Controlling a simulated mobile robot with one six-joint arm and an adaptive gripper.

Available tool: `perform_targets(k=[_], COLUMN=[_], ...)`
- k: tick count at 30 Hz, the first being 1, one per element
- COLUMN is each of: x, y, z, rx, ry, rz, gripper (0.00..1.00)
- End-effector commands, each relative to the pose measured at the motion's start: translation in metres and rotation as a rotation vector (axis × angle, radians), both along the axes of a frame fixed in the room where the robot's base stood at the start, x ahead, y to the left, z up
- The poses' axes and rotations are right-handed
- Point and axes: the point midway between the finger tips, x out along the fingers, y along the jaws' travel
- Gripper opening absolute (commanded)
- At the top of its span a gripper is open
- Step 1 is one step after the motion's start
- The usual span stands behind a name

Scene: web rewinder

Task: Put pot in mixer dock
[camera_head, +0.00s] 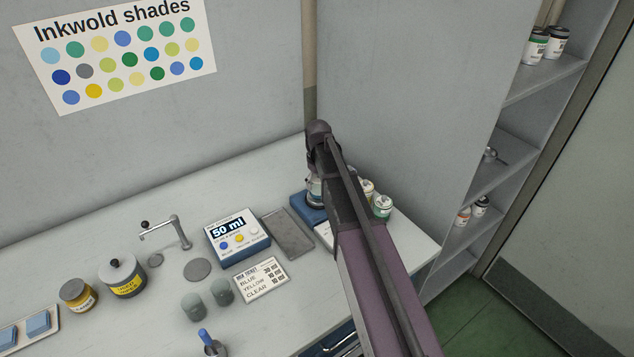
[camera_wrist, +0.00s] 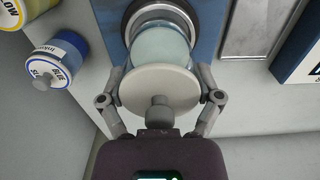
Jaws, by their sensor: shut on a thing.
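The pot (camera_wrist: 158,48) is a pale blue-green translucent jar with a round off-white lid and a small grey knob in the wrist view. My gripper (camera_wrist: 161,74) is shut on it, with one finger on each side. The mixer dock (camera_wrist: 205,22) is a blue block with a dark and light ring. The pot's far end lies over that ring; I cannot tell whether it is fully seated. In the head view the dock (camera_head: 315,214) and the pot (camera_head: 315,190) are mostly hidden behind my arm.
Small paint pots (camera_head: 382,206) stand right of the dock, close to my gripper; a blue-labelled one (camera_wrist: 60,60) shows in the wrist view. A grey plate (camera_head: 288,234) and the blue 50 ml dispenser (camera_head: 238,238) lie left. Walls rise behind; shelves (camera_head: 535,85) stand right.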

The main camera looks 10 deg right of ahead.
Motion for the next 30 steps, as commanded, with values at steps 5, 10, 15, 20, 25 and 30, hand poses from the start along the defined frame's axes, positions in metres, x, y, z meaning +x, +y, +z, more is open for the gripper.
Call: perform_targets(k=[5, 10, 15, 20, 25, 30], x=[0.0000, 0.0000, 0.0000, 0.0000, 0.0000, 0.0000], y=[0.0003, 0.0005, 0.0007, 0.0010, 0.0012, 0.0014], z=[-0.0084, -0.0091, -0.0088, -0.0089, -0.0101, -0.0120], rx=[0.000, 0.000, 0.000, 0.000, 0.000, 0.000], ry=[0.000, 0.000, 0.000, 0.000, 0.000, 0.000], rz=[0.000, 0.001, 0.001, 0.001, 0.002, 0.002], gripper=[0.32, 0.32, 0.32, 0.32, 0.32, 0.32])
